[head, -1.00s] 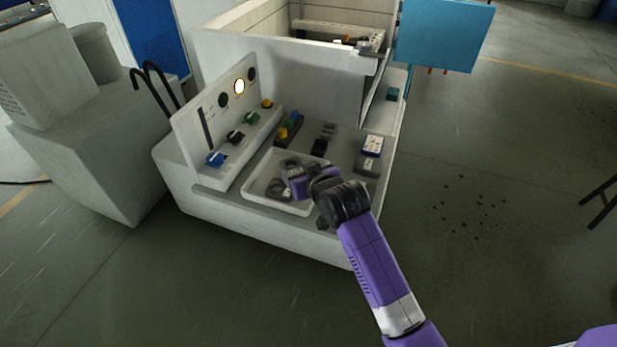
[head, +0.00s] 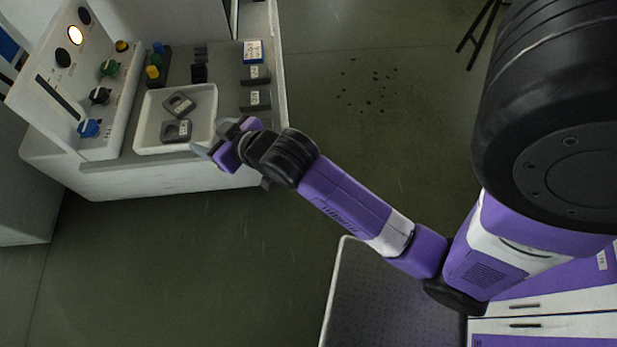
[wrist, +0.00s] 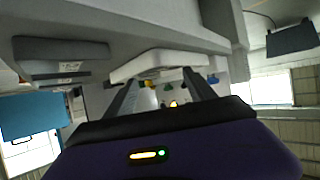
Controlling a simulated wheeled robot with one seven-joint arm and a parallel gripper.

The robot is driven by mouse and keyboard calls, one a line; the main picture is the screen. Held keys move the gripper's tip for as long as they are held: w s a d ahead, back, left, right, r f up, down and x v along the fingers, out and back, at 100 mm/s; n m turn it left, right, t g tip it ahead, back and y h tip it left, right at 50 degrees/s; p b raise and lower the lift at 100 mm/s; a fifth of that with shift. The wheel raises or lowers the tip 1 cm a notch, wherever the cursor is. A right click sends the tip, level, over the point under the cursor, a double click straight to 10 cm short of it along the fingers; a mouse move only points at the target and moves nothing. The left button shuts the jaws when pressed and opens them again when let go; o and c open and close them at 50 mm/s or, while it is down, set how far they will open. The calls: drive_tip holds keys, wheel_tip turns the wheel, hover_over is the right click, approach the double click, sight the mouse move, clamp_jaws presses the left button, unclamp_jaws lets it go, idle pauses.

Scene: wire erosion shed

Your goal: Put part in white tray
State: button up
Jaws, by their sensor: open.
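The white tray (head: 165,149) sits on the machine's ledge in the head view. Two dark grey parts lie flat inside it, a rear one (head: 180,104) and a front one (head: 176,130) with a pale label. Two similar labelled grey parts, one (head: 256,76) behind the other (head: 255,100), lie on the ledge right of the tray. My gripper (head: 216,139) is at the tray's front right corner, open. In the wrist view its fingers (wrist: 161,95) are apart with nothing between them, and the tray (wrist: 170,63) shows beyond. Contact with the tray cannot be told.
A panel with knobs (head: 100,96) and a lit lamp stands left of the tray. Behind the tray are a dark block with coloured knobs (head: 157,66), small black blocks (head: 199,72) and a blue-and-white box (head: 252,51). Floor is clear in front of the ledge.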

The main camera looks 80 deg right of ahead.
drive_tip(key=s+a+f+n+t+y, duration=0.2)
drive_tip(key=s+a+n, duration=0.1)
drive_tip(key=s+a, duration=0.95)
drive_tip(key=s+a+r+y, duration=0.1)
drive_tip(key=s+r, duration=0.2)
drive_tip(key=s, duration=0.3)
drive_tip(key=s+a+r+n+y, duration=0.1)
drive_tip(key=s+a+r, duration=0.1)
drive_tip(key=s+r, duration=0.2)
drive_tip(key=s, duration=0.3)
drive_tip(key=shift+s+a+r+t+y, duration=0.15)
drive_tip(key=shift+s+a+t+y, duration=0.15)
drive_tip(key=shift+t, duration=0.1)
drive_tip(key=shift+f+b, duration=0.8)
